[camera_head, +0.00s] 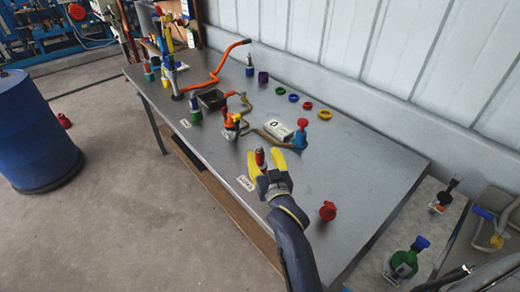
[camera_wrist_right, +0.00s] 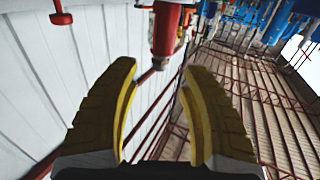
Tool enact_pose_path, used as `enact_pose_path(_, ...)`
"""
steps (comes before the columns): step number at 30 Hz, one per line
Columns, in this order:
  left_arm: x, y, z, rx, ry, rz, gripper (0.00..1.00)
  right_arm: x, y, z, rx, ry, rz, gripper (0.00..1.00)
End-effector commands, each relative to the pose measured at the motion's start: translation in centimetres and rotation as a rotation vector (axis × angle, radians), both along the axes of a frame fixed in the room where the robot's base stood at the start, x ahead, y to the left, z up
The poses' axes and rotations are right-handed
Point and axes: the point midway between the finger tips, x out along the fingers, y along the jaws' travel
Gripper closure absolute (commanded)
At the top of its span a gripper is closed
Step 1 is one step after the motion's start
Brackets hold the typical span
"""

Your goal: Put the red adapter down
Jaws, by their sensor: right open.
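The red adapter (camera_head: 260,157), a small red cylinder with a grey part, stands at the front of the grey metal table, near a white label. My right gripper (camera_head: 263,166) is at it, with its yellow fingers spread on either side in the head view. In the right wrist view the red adapter (camera_wrist_right: 166,32) shows at the top, just past the tips of the open fingers (camera_wrist_right: 160,75). I see a gap between the fingers and it. The adapter's base is hidden by the gripper in the head view. My left gripper is not in view.
A red knobbed fitting (camera_head: 328,211) stands right of my right arm. Coloured rings lie along the wall.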

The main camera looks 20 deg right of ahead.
Motion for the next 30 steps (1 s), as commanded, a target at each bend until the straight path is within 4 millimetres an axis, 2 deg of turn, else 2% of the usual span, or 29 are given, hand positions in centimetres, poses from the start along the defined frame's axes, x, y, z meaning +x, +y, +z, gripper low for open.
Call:
enact_pose_path(6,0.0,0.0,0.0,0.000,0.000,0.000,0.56,-3.8,0.2,-0.1,0.000,0.002,0.001,0.55)
enact_pose_path(12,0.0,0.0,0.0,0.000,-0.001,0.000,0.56,-6.1,0.3,0.0,0.000,0.001,0.001,0.55)
enact_pose_path(19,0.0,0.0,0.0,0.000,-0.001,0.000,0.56,-7.4,0.3,0.0,0.000,0.000,0.000,0.55)
enact_pose_path(30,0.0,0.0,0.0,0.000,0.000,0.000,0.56,-7.6,0.3,0.0,-0.001,0.000,0.000,0.55)
